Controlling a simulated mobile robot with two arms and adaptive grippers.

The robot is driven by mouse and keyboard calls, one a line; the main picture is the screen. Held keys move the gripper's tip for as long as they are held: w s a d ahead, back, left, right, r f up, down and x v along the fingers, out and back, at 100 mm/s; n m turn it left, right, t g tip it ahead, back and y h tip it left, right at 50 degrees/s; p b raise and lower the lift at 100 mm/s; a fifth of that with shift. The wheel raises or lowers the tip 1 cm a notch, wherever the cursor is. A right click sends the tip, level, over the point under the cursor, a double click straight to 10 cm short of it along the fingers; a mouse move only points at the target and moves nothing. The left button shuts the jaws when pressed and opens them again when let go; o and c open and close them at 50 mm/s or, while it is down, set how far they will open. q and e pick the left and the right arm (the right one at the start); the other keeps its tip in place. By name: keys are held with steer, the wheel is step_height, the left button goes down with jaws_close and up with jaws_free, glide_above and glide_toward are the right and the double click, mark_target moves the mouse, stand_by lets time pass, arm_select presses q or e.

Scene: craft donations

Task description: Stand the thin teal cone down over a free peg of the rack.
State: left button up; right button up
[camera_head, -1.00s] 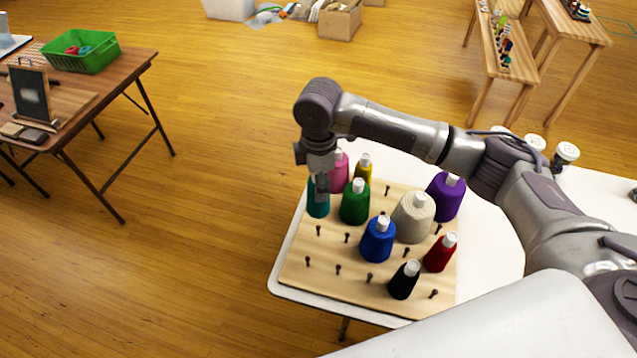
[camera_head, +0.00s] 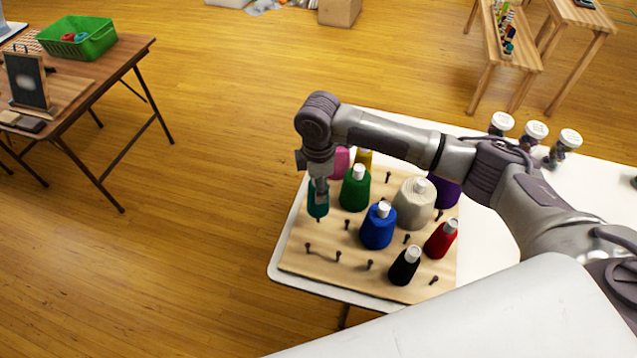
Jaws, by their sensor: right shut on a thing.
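The thin teal cone (camera_head: 317,206) is upright at the left side of the wooden peg rack (camera_head: 312,264). My right gripper (camera_head: 319,186) comes down from above and is shut on its upper part, hiding the top. A dark peg tip shows right at the cone's lower edge; I cannot tell whether the cone is over a peg or held just above or behind it. Bare pegs show in the front rows, such as a peg (camera_head: 337,257) and another peg (camera_head: 370,265). My left gripper is not in view.
A green cone (camera_head: 354,193) stands close right of the teal one, with a pink cone (camera_head: 341,162) behind. Blue (camera_head: 378,230), cream (camera_head: 414,205), black (camera_head: 404,269), red (camera_head: 440,241) and purple (camera_head: 447,192) cones stand further right. Capped jars (camera_head: 534,132) stand on the white table.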

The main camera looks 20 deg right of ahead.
steer(key=shift+f+b, duration=1)
steer(key=shift+f, duration=1.7)
steer(key=shift+f, duration=0.3)
steer(key=o, duration=1.3)
steer(key=shift+c, duration=0.2)
